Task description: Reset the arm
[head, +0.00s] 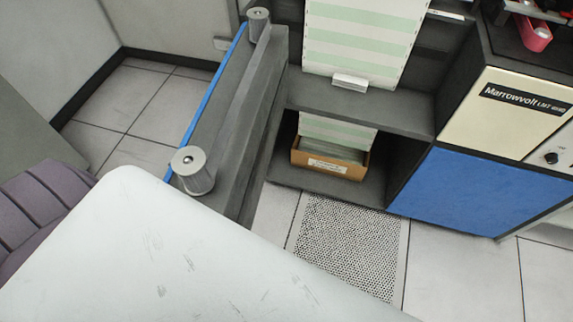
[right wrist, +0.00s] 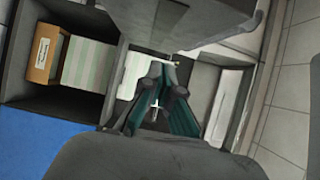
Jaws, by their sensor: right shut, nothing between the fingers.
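My right gripper (right wrist: 157,72) shows in the right wrist view, with dark teal fingers. It is shut and empty. It points towards the grey shelf unit, where striped paper shows close beyond the fingertips. Its distance from the paper is hard to judge. Neither gripper shows in the head view, and my left gripper is in neither view.
Green-and-white striped paper (head: 362,42) stands on a grey shelf (head: 400,108). A labelled brown box (head: 328,167) sits below it. A blue-fronted cabinet (head: 480,190) is at right. A grey rail with metal posts (head: 194,172) stands at left. Tiled floor (head: 455,265) is clear.

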